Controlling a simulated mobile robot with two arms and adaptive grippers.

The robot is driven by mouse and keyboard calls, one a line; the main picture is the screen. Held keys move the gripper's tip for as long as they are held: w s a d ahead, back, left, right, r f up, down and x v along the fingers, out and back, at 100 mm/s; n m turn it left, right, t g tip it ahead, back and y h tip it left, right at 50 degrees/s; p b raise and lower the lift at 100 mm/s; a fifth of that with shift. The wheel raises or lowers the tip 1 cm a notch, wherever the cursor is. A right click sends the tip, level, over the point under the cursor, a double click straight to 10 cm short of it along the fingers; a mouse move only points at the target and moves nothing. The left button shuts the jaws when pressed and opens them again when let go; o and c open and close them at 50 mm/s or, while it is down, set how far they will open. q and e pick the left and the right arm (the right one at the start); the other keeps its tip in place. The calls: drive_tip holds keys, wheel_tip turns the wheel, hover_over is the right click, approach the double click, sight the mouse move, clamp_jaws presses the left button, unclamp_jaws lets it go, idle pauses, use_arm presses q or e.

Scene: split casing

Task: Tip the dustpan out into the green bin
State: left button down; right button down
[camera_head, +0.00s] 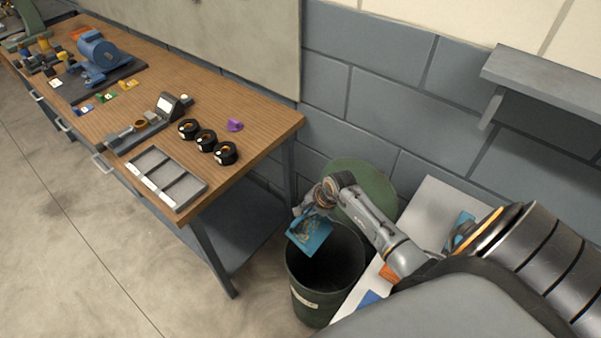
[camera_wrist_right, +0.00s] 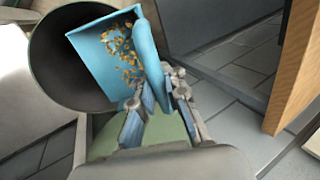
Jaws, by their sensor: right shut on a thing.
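The blue dustpan (camera_head: 311,234) is held over the mouth of the green bin (camera_head: 306,298), which stands at the right end of the workbench. My right gripper (camera_head: 318,198) is shut on the dustpan. In the right wrist view the dustpan (camera_wrist_right: 93,50) has several orange-brown bits on its surface, and the gripper (camera_wrist_right: 160,97) is at its handle side. The dark open mouth of the bin (camera_wrist_right: 62,78) lies beyond the pan. The bottom of the bin is too dark to make out. My left gripper is not in view.
The wooden workbench (camera_head: 252,122) holds a grey tray (camera_head: 166,181), several black rings and a blue motor (camera_head: 100,58). A round green object (camera_head: 372,182) is behind the bin, by the block wall. A grey shelf (camera_head: 545,75) juts out at upper right. The floor at left is clear.

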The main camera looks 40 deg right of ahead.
drive_tip(key=s+t+b, duration=0.1)
drive_tip(key=s+f+t+b, duration=0.1)
drive_tip(key=b, duration=0.1)
drive_tip(key=s+t+y+b, duration=0.1)
drive_tip(key=shift+d+f, duration=0.2)
drive_tip(key=shift+d, duration=0.2)
drive_tip(key=shift+s+d+t+b, duration=0.15)
drive_tip(key=shift+s+t+b, duration=0.45)
drive_tip(key=shift+b, duration=0.6)
drive_tip(key=shift+s+d+r+t+b, duration=0.1)
drive_tip(key=shift+s+r+t+b, duration=0.05)
drive_tip(key=shift+t+b, duration=0.2)
drive_tip(key=shift+r, duration=0.1)
wheel_tip(320, 180, up, 6)
drive_tip(key=g+h+p, duration=0.1)
drive_tip(key=g+p, duration=0.3)
drive_tip(key=p, duration=0.2)
drive_tip(key=g+h+p, duration=0.1)
drive_tip(key=g+p, duration=0.3)
drive_tip(key=p, duration=0.3)
drive_tip(key=shift+g, duration=0.25)
